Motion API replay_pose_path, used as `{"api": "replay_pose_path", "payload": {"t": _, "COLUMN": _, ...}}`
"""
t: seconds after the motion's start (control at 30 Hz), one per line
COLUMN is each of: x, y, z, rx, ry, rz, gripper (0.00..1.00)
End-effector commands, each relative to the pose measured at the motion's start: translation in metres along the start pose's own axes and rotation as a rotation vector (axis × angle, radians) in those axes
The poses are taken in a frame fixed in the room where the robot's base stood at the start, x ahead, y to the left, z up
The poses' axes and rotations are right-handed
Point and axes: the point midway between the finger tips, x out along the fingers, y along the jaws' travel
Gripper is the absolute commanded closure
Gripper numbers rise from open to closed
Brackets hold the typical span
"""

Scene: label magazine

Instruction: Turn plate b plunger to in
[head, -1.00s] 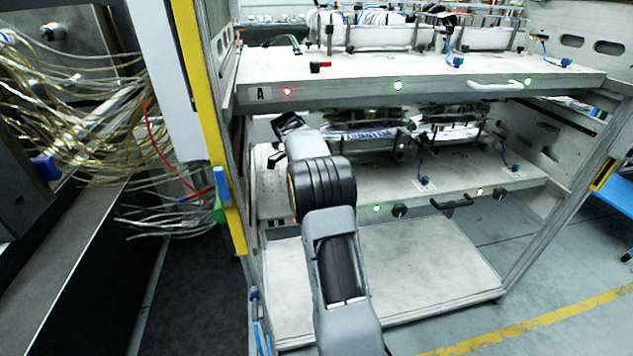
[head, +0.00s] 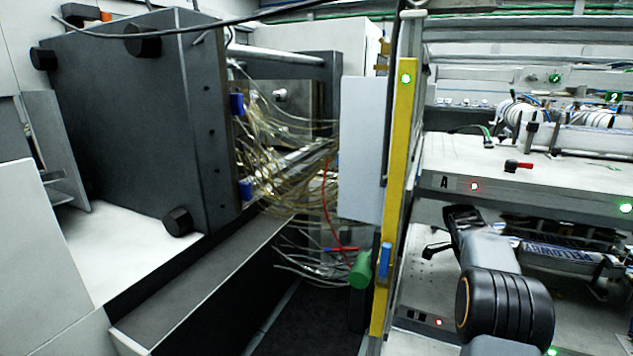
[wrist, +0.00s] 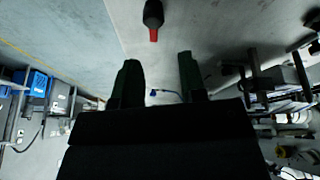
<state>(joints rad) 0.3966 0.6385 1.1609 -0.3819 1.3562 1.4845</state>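The lower plate (head: 425,285) sits under the upper plate, which carries the letter A (head: 444,182); I take the lower one for plate b. My gripper (head: 440,235) is in the gap between the two plates, over the left part of the lower one. In the wrist view my gripper (wrist: 158,78) is open, its two dark fingers apart with nothing held between them. A black plunger with a red end (wrist: 153,18) shows beyond the fingertips, apart from them, on a pale surface. In the head view no plunger on the lower plate can be made out.
A red and black plunger (head: 518,165) lies on the upper plate (head: 570,178). A yellow post (head: 398,190) stands left of my arm. A dark machine block (head: 135,120) and loose clear tubes (head: 285,165) are farther left. Label-bearing fixtures (head: 560,252) stand right of my gripper.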

Motion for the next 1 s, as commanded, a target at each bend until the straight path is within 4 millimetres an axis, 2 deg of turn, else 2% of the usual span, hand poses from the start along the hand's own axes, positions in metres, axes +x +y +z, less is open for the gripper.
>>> {"api": "replay_pose_path", "payload": {"t": 0.13, "x": 0.029, "y": 0.013, "z": 0.024, "rx": -0.314, "ry": -0.062, "rz": 0.013, "gripper": 0.62}}
{"api": "replay_pose_path", "payload": {"t": 0.23, "x": 0.021, "y": 0.036, "z": 0.043, "rx": -0.578, "ry": -0.111, "rz": -0.024, "gripper": 0.62}}
{"api": "replay_pose_path", "payload": {"t": 0.37, "x": -0.018, "y": 0.082, "z": 0.075, "rx": -0.944, "ry": -0.151, "rz": -0.126, "gripper": 0.62}}
{"api": "replay_pose_path", "payload": {"t": 0.5, "x": -0.066, "y": 0.147, "z": 0.109, "rx": -1.293, "ry": -0.153, "rz": -0.265, "gripper": 0.62}}
{"api": "replay_pose_path", "payload": {"t": 0.6, "x": -0.095, "y": 0.194, "z": 0.128, "rx": -1.478, "ry": -0.131, "rz": -0.362, "gripper": 0.62}}
{"api": "replay_pose_path", "payload": {"t": 0.7, "x": -0.116, "y": 0.236, "z": 0.141, "rx": -1.596, "ry": -0.103, "rz": -0.443, "gripper": 0.62}}
{"api": "replay_pose_path", "payload": {"t": 0.8, "x": -0.133, "y": 0.269, "z": 0.15, "rx": -1.648, "ry": -0.08, "rz": -0.506, "gripper": 0.62}}
{"api": "replay_pose_path", "payload": {"t": 0.9, "x": -0.147, "y": 0.292, "z": 0.153, "rx": -1.666, "ry": -0.06, "rz": -0.551, "gripper": 0.62}}
{"api": "replay_pose_path", "payload": {"t": 1.0, "x": -0.163, "y": 0.303, "z": 0.153, "rx": -1.68, "ry": -0.029, "rz": -0.595, "gripper": 0.62}}
